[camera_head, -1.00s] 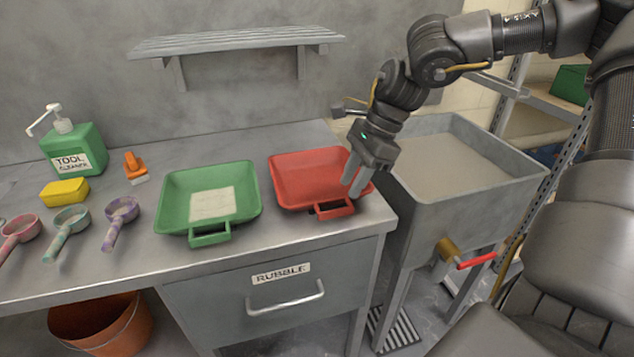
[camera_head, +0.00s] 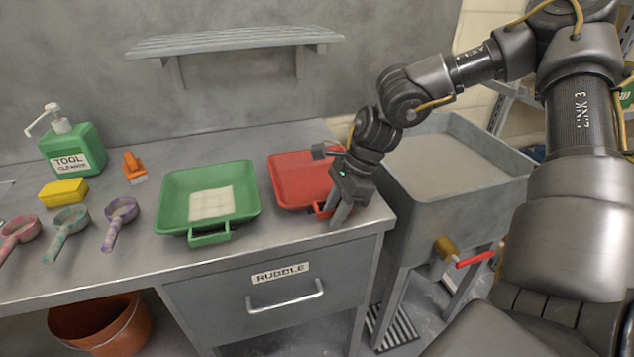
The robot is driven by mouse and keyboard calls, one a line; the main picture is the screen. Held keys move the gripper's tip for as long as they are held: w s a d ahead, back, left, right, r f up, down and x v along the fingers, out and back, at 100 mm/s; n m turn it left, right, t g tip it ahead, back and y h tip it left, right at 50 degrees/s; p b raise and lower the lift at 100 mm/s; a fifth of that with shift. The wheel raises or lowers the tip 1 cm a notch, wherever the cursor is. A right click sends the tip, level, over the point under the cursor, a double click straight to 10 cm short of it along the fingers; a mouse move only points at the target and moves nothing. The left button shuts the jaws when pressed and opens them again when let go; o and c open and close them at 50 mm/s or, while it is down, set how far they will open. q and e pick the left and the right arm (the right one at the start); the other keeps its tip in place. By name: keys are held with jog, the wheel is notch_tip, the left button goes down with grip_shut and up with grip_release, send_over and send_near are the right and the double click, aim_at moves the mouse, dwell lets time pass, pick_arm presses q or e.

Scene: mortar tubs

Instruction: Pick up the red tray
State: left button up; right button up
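The red tray (camera_head: 296,182) lies on the grey counter, right of the green tray. Its front handle (camera_head: 319,208) faces the counter's front edge and is partly hidden by my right gripper. My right gripper (camera_head: 336,217) points down over the tray's right front corner, beside the handle. Its two fingers show close together, and I cannot tell whether they are apart or touch the handle. The right part of the tray is hidden behind my gripper and wrist. My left gripper is not in view.
The green tray (camera_head: 207,199) with a pale square inside stands close on the left. Several scoops, a yellow sponge (camera_head: 64,191) and a green cleaner bottle (camera_head: 74,148) are further left. A mortar tub (camera_head: 455,165) stands right of the counter. A shelf (camera_head: 235,42) hangs above.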

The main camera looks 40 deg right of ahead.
grip_shut()
dwell(0.4)
